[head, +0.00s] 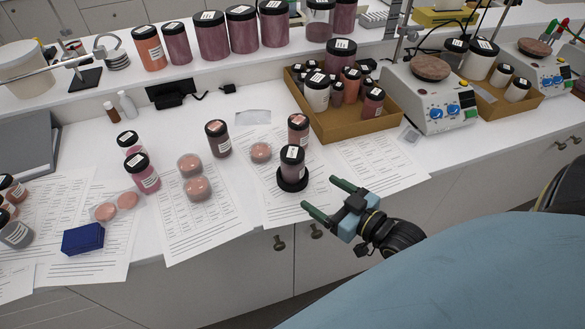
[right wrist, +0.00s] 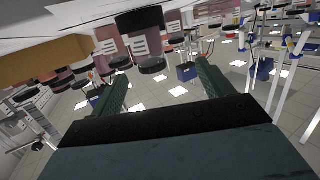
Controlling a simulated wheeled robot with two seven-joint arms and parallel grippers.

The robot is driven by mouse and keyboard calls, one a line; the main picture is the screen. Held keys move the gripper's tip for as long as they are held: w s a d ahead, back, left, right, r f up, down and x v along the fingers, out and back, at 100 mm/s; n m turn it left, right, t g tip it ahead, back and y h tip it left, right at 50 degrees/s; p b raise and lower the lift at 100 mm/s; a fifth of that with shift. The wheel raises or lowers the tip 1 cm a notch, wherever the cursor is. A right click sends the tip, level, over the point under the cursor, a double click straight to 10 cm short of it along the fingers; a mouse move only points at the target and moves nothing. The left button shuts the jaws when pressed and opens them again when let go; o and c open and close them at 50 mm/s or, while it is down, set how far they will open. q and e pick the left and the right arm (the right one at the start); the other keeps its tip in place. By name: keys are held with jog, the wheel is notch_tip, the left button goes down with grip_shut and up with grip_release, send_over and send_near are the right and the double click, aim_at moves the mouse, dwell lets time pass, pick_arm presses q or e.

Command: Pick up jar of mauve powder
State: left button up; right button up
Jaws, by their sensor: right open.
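A jar of dull mauve powder (head: 292,168) with a black lid and a white label stands upright on a round black base (head: 292,183), on a printed sheet near the counter's front edge. My right gripper (head: 318,193) is open and empty, just right of this jar and apart from it. In the right wrist view, which is turned over, the jar (right wrist: 147,44) hangs lid-down beyond the open fingers of my right gripper (right wrist: 161,72). A similar darker mauve jar (head: 218,144) stands further left. I cannot read the labels. My left gripper is not in view.
A pink powder jar (head: 298,131) stands close behind, with a round pink dish (head: 261,152) to its left. A cardboard tray (head: 350,127) of jars and a hotplate (head: 435,105) are at back right. A blue block (head: 83,239) lies front left. Papers cover the counter.

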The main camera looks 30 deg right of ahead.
aim_at(301, 161)
jog(key=shift+t, duration=0.8)
jog(key=x, duration=0.4)
jog(key=d+r+x, duration=0.1)
jog(key=x, duration=0.3)
jog(key=d+x, duration=0.1)
jog(key=x, duration=0.4)
jog(key=shift+w+r+p, duration=0.25)
jog(key=shift+r+p, duration=0.05)
jog(key=shift+p, duration=0.1)
jog(key=c, duration=1.6)
